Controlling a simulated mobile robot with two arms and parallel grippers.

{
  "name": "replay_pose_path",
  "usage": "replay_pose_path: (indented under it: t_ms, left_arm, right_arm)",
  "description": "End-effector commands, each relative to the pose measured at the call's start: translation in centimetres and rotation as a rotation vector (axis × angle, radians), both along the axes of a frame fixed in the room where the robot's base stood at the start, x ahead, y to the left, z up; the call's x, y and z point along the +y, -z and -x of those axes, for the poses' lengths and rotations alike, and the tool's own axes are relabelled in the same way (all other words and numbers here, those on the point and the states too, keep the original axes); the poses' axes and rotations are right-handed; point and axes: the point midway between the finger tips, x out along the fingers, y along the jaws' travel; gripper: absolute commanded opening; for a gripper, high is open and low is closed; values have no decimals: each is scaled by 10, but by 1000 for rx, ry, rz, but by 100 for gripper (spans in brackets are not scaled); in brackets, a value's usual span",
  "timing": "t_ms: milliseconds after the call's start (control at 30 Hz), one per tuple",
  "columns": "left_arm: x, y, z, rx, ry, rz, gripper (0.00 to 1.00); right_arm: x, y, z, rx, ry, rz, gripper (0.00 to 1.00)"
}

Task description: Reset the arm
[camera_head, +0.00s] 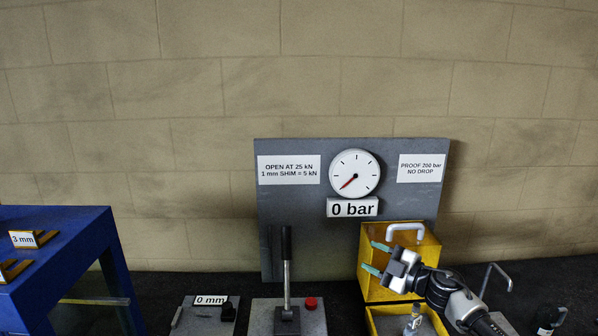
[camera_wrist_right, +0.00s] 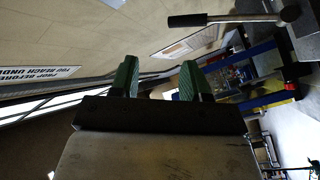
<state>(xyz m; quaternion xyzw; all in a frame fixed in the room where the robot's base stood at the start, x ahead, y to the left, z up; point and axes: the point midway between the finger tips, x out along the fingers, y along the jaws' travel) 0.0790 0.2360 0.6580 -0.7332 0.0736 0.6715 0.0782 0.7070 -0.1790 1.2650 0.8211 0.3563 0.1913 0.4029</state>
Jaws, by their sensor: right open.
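My right gripper (camera_head: 375,259) is in front of the yellow box (camera_head: 372,285), with its two green fingertips spread apart and pointing left. Nothing shows between them. In the right wrist view the open green fingers (camera_wrist_right: 158,80) also have no object between them. My right arm reaches in from the lower right. My left gripper is not in view. A lever with a black grip (camera_head: 286,243) stands upright on a grey base, left of my right gripper and apart from it.
A grey panel (camera_head: 300,215) carries a dial gauge (camera_head: 354,173) above a "0 bar" label. A red button (camera_head: 310,303) sits beside the lever. A "0 mm" block (camera_head: 210,300) lies left of it. A blue table (camera_head: 60,240) with a "3 mm" piece stands far left.

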Motion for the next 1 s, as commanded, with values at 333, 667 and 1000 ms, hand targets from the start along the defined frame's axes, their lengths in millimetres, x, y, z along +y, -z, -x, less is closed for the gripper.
replay_pose_path:
  t_ms: [333, 667, 1000]
  left_arm:
    - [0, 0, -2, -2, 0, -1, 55]
    - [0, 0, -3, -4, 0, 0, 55]
    - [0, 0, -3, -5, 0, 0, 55]
  right_arm:
    - [25, 98, 113, 321, 590, -380, 46]
    - [-13, 179, 288, 955, 1020, -333, 46]
    - [-25, 190, 400, 1313, 1119, -203, 46]
